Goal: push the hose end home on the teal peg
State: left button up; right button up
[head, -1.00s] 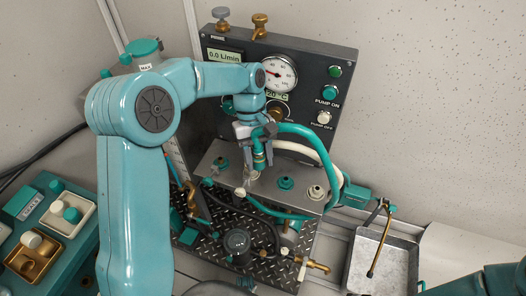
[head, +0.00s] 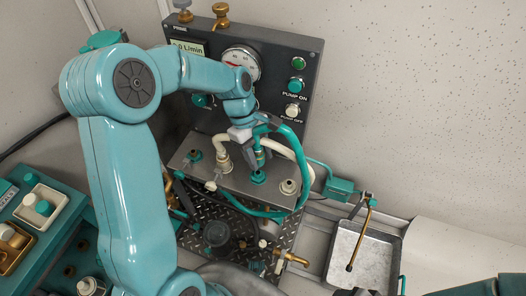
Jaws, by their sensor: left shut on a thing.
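My left gripper (head: 257,158) is shut on the end of the teal hose (head: 297,150) and points down above the grey peg plate (head: 238,178). The hose end (head: 260,155) is mostly hidden between the fingers. Right below it is the teal peg (head: 258,177), upright on the plate. The hose end looks lined up over the peg, at or very near its top; I cannot tell how far it is on. The hose loops right and down past the plate's front. My right gripper is out of view.
A cream hose fitting (head: 223,162) stands close left of the gripper, and a bare cream peg (head: 289,187) to the right. Another teal peg (head: 195,156) is at the left. The gauge panel (head: 262,90) rises behind. A metal tray (head: 366,240) lies to the right.

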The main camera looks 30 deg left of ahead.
pick_arm(q)
jog(key=shift+a+f+b, duration=0.1)
jog(key=shift+f+b, duration=1.5)
jog(key=shift+f, duration=0.3)
jog(key=shift+f+b, duration=0.35)
jog(key=shift+f, duration=0.45)
jog(key=shift+p, duration=0.5)
jog(key=shift+f+b, duration=0.65)
jog(key=shift+f, duration=0.4)
jog(key=o, duration=1.2)
jog(key=shift+r, duration=0.1)
